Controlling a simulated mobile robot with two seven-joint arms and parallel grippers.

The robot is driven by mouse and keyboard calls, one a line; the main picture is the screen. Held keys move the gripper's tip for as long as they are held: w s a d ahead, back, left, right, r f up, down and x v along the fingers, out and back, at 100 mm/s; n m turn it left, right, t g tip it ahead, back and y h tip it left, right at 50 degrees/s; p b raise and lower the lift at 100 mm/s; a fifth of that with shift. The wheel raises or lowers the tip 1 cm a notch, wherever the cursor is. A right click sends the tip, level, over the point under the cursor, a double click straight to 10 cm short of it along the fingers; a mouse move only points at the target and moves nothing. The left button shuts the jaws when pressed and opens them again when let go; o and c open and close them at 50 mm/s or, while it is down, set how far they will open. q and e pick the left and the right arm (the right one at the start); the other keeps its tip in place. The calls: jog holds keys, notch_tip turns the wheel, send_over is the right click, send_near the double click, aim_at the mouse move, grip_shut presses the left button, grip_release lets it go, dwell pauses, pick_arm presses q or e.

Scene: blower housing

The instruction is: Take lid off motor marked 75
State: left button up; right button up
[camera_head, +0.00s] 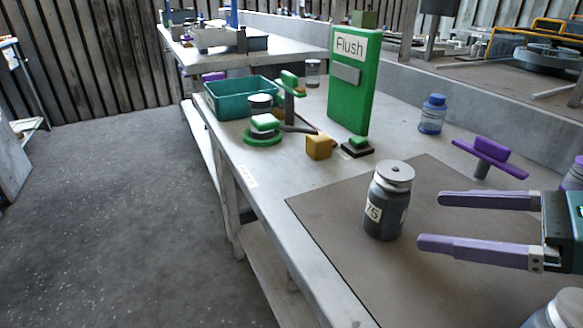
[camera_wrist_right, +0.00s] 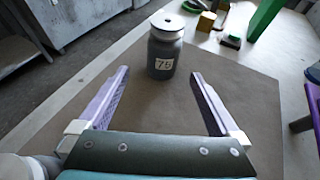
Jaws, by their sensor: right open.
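The motor marked 75 (camera_head: 384,212) is a dark grey jar-like cylinder standing upright on the brown mat. Its grey lid (camera_head: 395,172) sits on top and has a small dark hole in the middle. In the right wrist view the motor (camera_wrist_right: 162,62) stands ahead of the fingers, with its lid (camera_wrist_right: 167,22) near the top edge. My right gripper (camera_head: 430,220) has purple fingers spread wide and empty. It is to the right of the motor, apart from it, with the fingers pointing towards it. My left gripper is not in view.
A green "Flush" panel (camera_head: 352,85), yellow block (camera_head: 318,147), teal bin (camera_head: 238,108) and blue bottle (camera_head: 432,114) stand farther back. A purple T-shaped handle (camera_head: 488,158) is near my right gripper. The brown mat (camera_head: 335,222) is bare around the motor's left side.

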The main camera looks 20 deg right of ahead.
aim_at(393, 216)
jog(key=b+x, duration=0.1)
jog(key=x, duration=0.2)
jog(key=shift+w+a+f, duration=0.15)
jog(key=b+x, duration=0.1)
jog(key=x, duration=0.1)
jog(key=b+x, duration=0.2)
jog(key=shift+w+d+f, duration=0.25)
jog(key=shift+f, duration=0.05)
jog(key=shift+w+a+f+b, duration=0.1)
jog(key=shift+w+a+b, duration=0.25)
jog(key=shift+w, duration=0.1)
grip_shut()
